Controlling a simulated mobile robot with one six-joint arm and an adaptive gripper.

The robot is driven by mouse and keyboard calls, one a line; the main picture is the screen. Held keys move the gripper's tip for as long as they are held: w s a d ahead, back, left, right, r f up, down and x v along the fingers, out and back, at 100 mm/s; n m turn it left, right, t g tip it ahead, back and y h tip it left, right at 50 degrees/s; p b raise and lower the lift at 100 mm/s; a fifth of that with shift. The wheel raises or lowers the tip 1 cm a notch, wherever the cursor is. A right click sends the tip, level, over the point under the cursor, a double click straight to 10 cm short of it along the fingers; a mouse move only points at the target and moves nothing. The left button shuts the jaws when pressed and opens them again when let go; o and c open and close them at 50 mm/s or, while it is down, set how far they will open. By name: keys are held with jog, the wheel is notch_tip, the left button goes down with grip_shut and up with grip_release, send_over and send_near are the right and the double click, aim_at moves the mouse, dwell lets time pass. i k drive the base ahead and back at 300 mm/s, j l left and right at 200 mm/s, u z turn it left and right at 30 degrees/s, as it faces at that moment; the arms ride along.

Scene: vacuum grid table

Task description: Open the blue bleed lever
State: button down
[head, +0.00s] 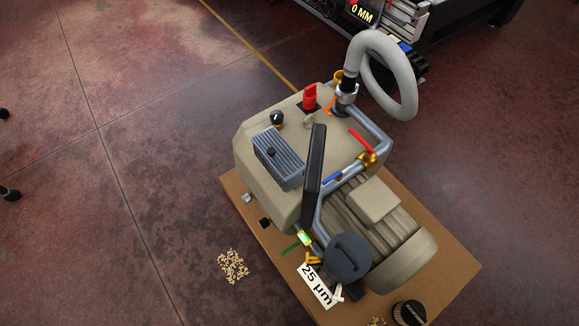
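The blue lever (332,178) is a short blue bar beside the grey pipe on top of the beige pump (262,195). It lies slanted, roughly along the pipe, to the lower left of a brass valve (368,159). A red lever (360,138) sticks out to the upper left of that valve. The view is too small to tell exactly how the blue lever joins its fitting. A long dark bar (314,160) stands just left of the blue lever. My gripper is not in view.
The pump stands on a brown board (446,262). A grey hose (400,85) arches behind. The floor at left is mostly clear, with scattered pellets (233,266).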

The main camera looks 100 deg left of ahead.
aim_at(339, 172)
jog(key=u, duration=1.9)
jog(key=k+l+u, duration=0.15)
jog(key=u, duration=0.2)
jog(key=k+l+u, duration=0.15)
jog(key=u, duration=0.2)
jog(key=k+l+u, duration=0.1)
jog(key=u, duration=0.2)
jog(key=i, duration=0.35)
